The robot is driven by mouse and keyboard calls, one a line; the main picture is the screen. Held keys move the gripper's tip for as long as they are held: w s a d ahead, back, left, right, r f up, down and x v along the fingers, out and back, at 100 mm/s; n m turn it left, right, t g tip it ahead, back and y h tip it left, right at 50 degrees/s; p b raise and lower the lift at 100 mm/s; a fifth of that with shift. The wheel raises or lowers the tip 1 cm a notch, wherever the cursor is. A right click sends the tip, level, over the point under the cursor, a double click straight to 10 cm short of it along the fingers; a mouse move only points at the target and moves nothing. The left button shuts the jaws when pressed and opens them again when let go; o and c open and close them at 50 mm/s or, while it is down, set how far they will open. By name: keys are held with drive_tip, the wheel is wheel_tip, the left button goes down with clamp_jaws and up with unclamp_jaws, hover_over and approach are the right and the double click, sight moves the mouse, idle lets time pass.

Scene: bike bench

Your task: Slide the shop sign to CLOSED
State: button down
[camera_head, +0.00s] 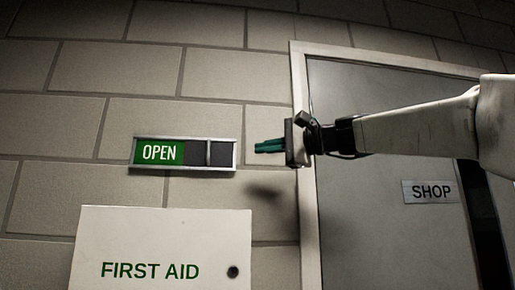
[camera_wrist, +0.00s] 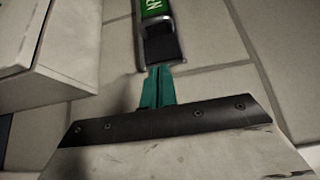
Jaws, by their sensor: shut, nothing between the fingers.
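The shop sign (camera_head: 222,157) is a slim framed plate on the block wall in the head view. Its left part shows a green panel reading OPEN (camera_head: 159,153), and its right part is dark with an upright handle (camera_head: 208,153). My gripper (camera_head: 257,147) has teal fingers, shut and empty. In the head view they point left, just right of the sign's right end. In the wrist view the fingers (camera_wrist: 155,72) point up toward the near end of the sign (camera_wrist: 160,48); I cannot tell whether they touch it. The word CLOSED does not show.
A white FIRST AID box (camera_head: 160,240) juts from the wall below the sign; it also shows at left in the wrist view (camera_wrist: 50,55). A grey door (camera_head: 365,200) with a light frame and a SHOP plate (camera_head: 431,191) is on the right. The wall above the sign is clear.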

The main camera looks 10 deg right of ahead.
sight(224, 149)
drive_tip(key=x, duration=0.7)
drive_tip(key=shift+w+a, duration=0.15)
drive_tip(key=shift+a, duration=0.15)
drive_tip(key=a, duration=0.2)
drive_tip(key=shift+s+a, duration=0.2)
drive_tip(key=shift+a, duration=0.65)
drive_tip(key=shift+s+a, duration=0.1)
drive_tip(key=shift+a, duration=0.05)
